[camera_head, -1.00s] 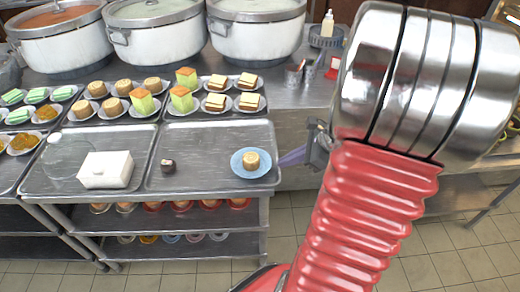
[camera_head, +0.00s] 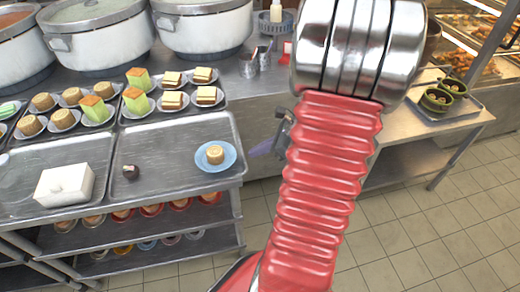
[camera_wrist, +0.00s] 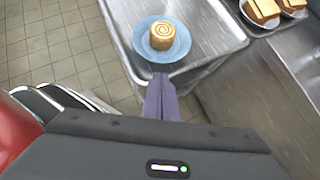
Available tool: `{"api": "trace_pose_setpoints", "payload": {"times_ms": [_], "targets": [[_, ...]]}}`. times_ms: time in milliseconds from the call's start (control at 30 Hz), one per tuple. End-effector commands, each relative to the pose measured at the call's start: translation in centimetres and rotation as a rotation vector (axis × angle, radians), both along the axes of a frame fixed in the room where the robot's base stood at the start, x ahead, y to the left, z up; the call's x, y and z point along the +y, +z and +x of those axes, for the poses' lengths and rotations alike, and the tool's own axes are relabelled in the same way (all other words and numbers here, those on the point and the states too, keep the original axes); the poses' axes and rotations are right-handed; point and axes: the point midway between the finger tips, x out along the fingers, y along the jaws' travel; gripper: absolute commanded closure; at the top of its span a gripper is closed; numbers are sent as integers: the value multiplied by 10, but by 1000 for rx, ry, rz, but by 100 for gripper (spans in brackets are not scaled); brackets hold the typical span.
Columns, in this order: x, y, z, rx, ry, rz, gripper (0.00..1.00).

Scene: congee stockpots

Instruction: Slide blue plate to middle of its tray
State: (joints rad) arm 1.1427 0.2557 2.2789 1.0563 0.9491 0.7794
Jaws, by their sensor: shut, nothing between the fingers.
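The blue plate (camera_head: 229,163) carries a round golden cake roll (camera_head: 215,154) and sits near the right edge of its grey metal tray (camera_head: 168,158). In the wrist view the plate (camera_wrist: 143,54) and spiral-topped roll (camera_wrist: 163,36) are just beyond my fingertips. My gripper (camera_head: 254,151) is right of the plate and tray in the head view, its purple fingers pointing left at them. In the wrist view the closed fingers (camera_wrist: 160,78) appear near the plate's edge; the head view shows a small gap. My gripper is shut and empty.
A small dark item (camera_head: 131,172) sits on the tray's left part. A white lidded box (camera_head: 65,185) stands on the tray left of it. Plated cakes and sandwiches (camera_head: 172,99) and large stockpots (camera_head: 205,30) are behind. The tray's middle is clear.

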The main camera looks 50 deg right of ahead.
Motion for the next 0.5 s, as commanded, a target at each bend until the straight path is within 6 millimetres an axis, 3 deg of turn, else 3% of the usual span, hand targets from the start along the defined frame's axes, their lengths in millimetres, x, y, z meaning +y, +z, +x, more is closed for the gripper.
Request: {"api": "trace_pose_setpoints", "payload": {"times_ms": [300, 500], "targets": [[15, -35, 32, 2, 3, 0, 100], [20, -48, 44, 1, 1, 0, 100]]}}
